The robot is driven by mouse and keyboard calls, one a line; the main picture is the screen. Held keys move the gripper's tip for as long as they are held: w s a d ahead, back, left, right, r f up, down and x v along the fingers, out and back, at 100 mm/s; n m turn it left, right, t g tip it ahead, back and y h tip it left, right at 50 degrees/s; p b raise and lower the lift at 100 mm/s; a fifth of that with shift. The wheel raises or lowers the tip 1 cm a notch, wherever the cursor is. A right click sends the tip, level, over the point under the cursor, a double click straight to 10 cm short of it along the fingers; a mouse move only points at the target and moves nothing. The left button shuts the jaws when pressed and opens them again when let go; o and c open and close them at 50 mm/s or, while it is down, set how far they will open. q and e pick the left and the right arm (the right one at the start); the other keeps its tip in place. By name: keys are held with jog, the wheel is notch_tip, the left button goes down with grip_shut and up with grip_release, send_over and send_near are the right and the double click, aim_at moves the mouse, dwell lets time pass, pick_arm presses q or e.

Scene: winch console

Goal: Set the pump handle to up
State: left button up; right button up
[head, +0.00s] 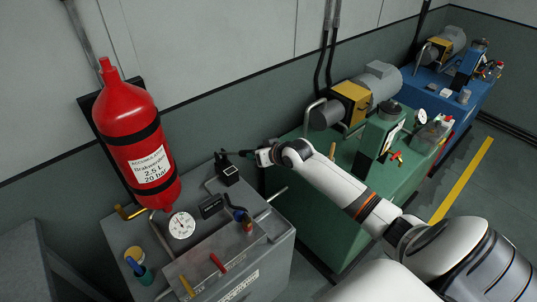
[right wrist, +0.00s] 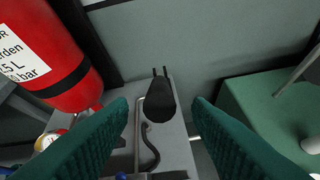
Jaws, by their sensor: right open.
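In the right wrist view a black rounded grip, which looks like the pump handle (right wrist: 160,100), stands over the grey console, its end toward the camera. Two thin prongs show behind it. It lies between the two green fingers of my right gripper, with a gap on both sides. In the head view my right gripper (head: 247,154) is beside a small black fitting (head: 228,173) at the back right corner of the grey console (head: 270,250). My right gripper is open and holds nothing. Whether the handle is up or down is hard to tell. My left gripper is out of view.
A red accumulator bottle (head: 135,130) hangs on the wall at the left. The grey console also carries a round gauge (head: 181,225), a red lever (head: 217,262) and a metal rod (head: 277,194). A green console (head: 325,190) stands to the right, a blue one (head: 470,98) beyond.

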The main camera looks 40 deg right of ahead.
jog(key=v, duration=0.5)
jog(key=shift+s+r+b, duration=0.25)
jog(key=shift+s+b, duration=0.05)
jog(key=shift+s, duration=0.05)
